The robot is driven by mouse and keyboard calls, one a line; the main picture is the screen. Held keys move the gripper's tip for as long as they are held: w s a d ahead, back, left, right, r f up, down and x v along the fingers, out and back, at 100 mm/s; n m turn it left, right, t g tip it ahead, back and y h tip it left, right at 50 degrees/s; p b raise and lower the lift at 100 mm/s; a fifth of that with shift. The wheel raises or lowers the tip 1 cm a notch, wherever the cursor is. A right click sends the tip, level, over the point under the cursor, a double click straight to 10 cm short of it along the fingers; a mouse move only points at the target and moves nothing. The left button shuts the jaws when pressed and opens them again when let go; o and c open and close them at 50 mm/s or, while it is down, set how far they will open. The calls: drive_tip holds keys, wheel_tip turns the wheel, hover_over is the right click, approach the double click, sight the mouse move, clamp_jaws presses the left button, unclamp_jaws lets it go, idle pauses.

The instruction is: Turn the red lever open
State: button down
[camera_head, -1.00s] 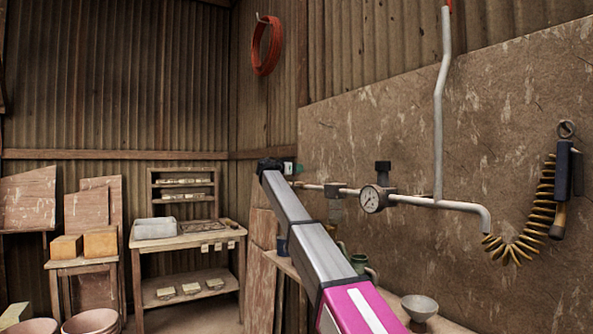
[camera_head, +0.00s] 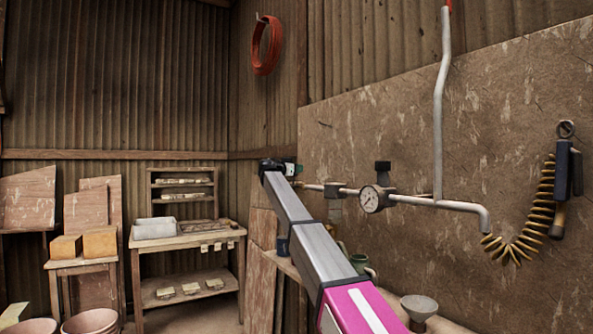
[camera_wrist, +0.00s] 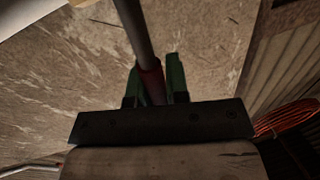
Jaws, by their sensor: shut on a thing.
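The red lever (camera_wrist: 152,82) shows in the wrist view as a red sleeve at the end of a grey rod (camera_wrist: 133,28) coming from the top edge. My gripper (camera_wrist: 154,78) has its two green fingers on either side of the red part and is shut on it. The lower end of the red part is hidden behind the dark gripper body. In the head view my gripper (camera_head: 291,169) is at the far end of my arm, by the left end of the wall pipe. The lever itself is not clear there.
The pipe (camera_head: 435,203) with a round gauge (camera_head: 371,199) runs along the wall board to the right. A coiled yellow hose (camera_head: 535,215) hangs at right. A bench with a grey funnel (camera_head: 419,306) lies below. A red coil (camera_head: 266,46) hangs high on the wall.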

drive_tip(key=s+d+f+m+h, duration=0.3)
drive_tip(key=s+d+f+m, duration=0.1)
drive_tip(key=m, duration=0.9)
drive_tip(key=shift+s+f+m, duration=0.3)
drive_tip(key=shift+s+f, duration=0.15)
drive_tip(key=shift+s, duration=0.5)
drive_tip(key=c, duration=1.1)
unclamp_jaws()
drive_tip(key=shift+f, duration=0.1)
